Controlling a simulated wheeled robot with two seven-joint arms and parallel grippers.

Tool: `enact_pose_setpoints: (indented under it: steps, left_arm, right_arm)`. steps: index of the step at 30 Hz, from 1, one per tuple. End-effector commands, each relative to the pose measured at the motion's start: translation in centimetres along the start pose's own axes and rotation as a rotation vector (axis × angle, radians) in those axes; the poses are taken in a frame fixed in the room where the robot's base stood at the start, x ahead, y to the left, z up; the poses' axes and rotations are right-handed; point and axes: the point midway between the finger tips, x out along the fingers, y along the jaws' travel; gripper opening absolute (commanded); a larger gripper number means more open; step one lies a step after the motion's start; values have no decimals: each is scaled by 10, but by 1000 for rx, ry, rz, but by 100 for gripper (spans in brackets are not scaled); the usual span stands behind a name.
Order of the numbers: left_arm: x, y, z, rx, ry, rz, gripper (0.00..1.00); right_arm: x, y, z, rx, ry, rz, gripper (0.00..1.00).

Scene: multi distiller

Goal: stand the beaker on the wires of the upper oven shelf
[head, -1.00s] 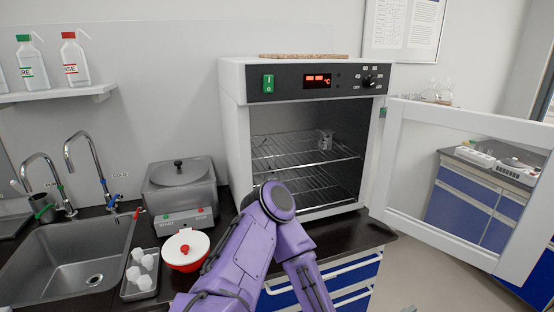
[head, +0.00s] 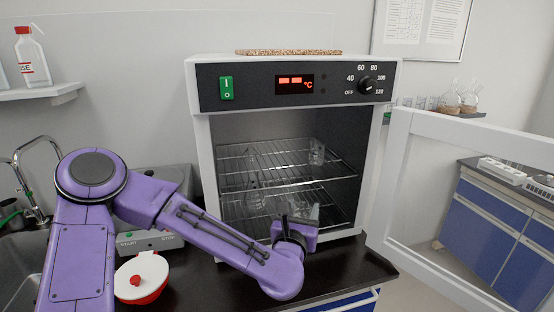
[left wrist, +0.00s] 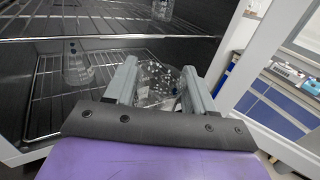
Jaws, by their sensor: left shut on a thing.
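The oven (head: 205,160) stands open with two wire shelves, the upper shelf (head: 270,172) and the lower shelf (head: 245,208). My left gripper (head: 303,216) is shut on a clear glass beaker (left wrist: 158,88), which shows between its two fingers in the left wrist view. In the head view the gripper is at the right part of the oven opening, below the upper shelf's level and partly hiding the beaker. Another glass vessel (head: 316,152) stands at the back right of the upper shelf. My right gripper is not in view.
A conical flask (left wrist: 76,66) stands on the lower shelf at the left. The oven door (head: 392,180) is swung wide open to the right. A red and white lidded bowl (head: 142,280) is on the counter at the left. The upper shelf's front and middle look clear.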

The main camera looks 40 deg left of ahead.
Motion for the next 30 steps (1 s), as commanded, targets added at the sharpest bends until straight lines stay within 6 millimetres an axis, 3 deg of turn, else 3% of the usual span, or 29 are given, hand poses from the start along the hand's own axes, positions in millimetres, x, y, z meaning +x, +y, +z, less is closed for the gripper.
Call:
enact_pose_setpoints:
  steps: [1,3,6,9,13,24,30]
  left_arm:
    - [5,12,32,-3,-17,52,20]
    - [7,28,62,-1,-13,118,20]
    - [5,44,94,1,-9,180,20]
    - [3,52,110,2,-4,210,20]
    - [18,58,115,7,0,224,20]
    - [131,83,121,6,4,223,20]
    - [171,90,118,4,1,220,20]
  right_arm:
    - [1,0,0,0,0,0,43]
    - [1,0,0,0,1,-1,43]
    - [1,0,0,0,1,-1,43]
    - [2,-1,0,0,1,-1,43]
    - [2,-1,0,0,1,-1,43]
    - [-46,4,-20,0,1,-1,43]
    - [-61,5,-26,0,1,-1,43]
